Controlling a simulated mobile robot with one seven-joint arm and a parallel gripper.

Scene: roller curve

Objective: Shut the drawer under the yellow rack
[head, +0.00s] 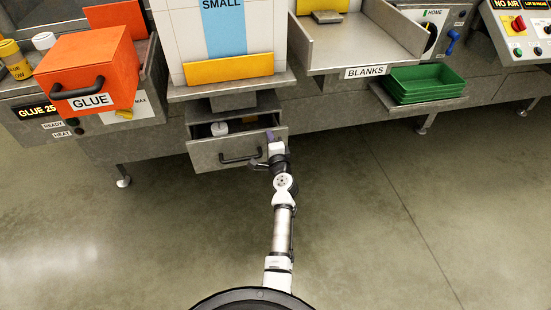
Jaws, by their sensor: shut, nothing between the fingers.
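The drawer (215,157) is grey metal with a dark bar handle, and it stands pulled out under the rack with the yellow front (229,68). Its inside shows a white round item (219,128) and a dark interior. My gripper (270,136) is at the right end of the drawer front, close to its top edge. The fingers are small in the picture and look shut and empty. I cannot tell whether they touch the drawer front.
An orange box marked GLUE (92,75) sits on the bench at left. Green trays (425,84) stand on a low shelf at right, below the BLANKS chute (355,42). Bench legs (122,176) reach the floor. The floor in front is clear.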

